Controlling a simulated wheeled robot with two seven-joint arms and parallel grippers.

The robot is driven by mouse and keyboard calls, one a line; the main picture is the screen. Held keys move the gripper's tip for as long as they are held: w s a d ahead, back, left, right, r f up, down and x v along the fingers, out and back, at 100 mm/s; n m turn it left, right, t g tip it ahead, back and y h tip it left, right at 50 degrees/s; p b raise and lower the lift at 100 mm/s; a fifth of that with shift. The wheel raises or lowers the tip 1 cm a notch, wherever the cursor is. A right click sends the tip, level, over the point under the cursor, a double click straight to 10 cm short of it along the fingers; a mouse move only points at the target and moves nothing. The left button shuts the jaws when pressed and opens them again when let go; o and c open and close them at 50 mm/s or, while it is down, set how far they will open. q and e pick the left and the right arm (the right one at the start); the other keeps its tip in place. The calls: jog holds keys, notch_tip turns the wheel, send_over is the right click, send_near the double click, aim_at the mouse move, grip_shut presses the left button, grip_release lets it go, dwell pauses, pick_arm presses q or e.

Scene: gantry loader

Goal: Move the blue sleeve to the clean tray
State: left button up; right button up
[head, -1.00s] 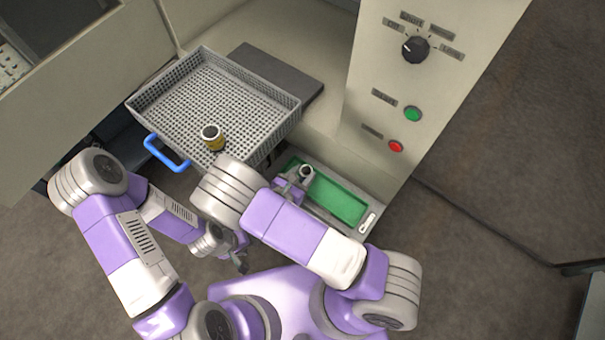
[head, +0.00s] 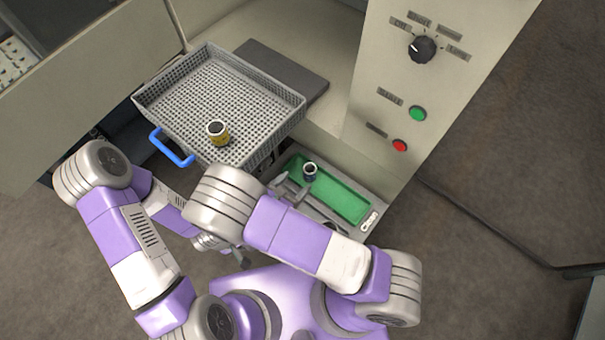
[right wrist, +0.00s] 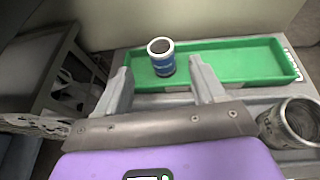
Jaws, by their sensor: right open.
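The blue sleeve (head: 310,171) stands upright in the green tray (head: 345,199), toward its left end. In the right wrist view the sleeve (right wrist: 161,58) has a pale rim and a dark opening, and the green tray (right wrist: 225,62) extends to its right. My right gripper (head: 289,187) is open, just short of the tray. In the right wrist view its fingers (right wrist: 160,85) are spread, with the sleeve beyond and between them, apart from both. My left gripper (head: 240,258) is low beside my base, small and partly hidden, so its jaws cannot be made out.
A grey mesh basket (head: 264,132) with a blue handle (head: 171,147) holds a yellow sleeve (head: 218,133). A metal cup-like part (right wrist: 292,122) stands right of my right gripper. A control panel (head: 411,92) with a knob and buttons rises behind the green tray.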

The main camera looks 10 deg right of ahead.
jog(key=v, duration=0.4)
jog(key=shift+s+a+r, duration=0.2)
dwell(0.4)
